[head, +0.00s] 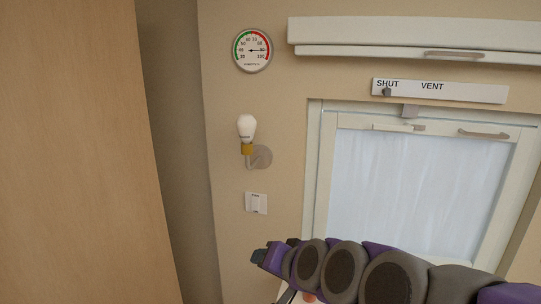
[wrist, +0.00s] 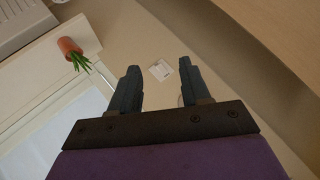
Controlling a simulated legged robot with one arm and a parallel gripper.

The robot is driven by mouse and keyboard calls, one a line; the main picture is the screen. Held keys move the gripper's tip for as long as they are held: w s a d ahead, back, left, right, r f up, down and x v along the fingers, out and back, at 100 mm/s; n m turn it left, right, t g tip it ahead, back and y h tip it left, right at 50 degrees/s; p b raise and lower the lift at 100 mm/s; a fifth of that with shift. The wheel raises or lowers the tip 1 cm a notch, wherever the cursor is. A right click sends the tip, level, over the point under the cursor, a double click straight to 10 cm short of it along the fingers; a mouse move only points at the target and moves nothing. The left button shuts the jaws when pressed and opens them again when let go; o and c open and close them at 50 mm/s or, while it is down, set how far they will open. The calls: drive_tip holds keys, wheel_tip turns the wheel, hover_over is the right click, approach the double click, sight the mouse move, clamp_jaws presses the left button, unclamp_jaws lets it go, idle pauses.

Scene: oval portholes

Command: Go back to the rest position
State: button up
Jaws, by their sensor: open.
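My gripper (head: 275,252) is at the lower middle of the head view, below the light switch (head: 256,203) on the beige wall. My arm reaches in from the lower right and covers the bottom of the window. In the wrist view my gripper (wrist: 159,67) has its two dark fingers spread apart with nothing between them. The white switch plate also shows in the wrist view (wrist: 161,70), on the wall beyond the fingertips. I cannot tell how far it is from them.
A wall lamp (head: 247,129) and round gauge (head: 252,50) are above. A window (head: 390,185) and a SHUT/VENT slider plate (head: 470,92) are right. A wooden panel (head: 75,150) fills the left.

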drive_tip(key=s+d+f+n+g+h+b, duration=0.1)
drive_tip(key=s+d+f+g+h+b, duration=0.1)
drive_tip(key=s+f, duration=0.4)
drive_tip(key=s+d+f+n+g+h+b, duration=0.1)
drive_tip(key=s+d+f+g, duration=0.4)
drive_tip(key=s, duration=0.8)
drive_tip(key=s+d+f+g+h+b, duration=0.2)
drive_tip(key=s+d+f+g, duration=0.2)
drive_tip(key=s+d+f, duration=0.3)
drive_tip(key=s+f, duration=0.2)
drive_tip(key=s, duration=0.1)
drive_tip(key=shift+s+f+n+h+b, duration=0.15)
drive_tip(key=shift+s+n+h+b, duration=0.15)
drive_tip(key=shift+n+h, duration=0.1)
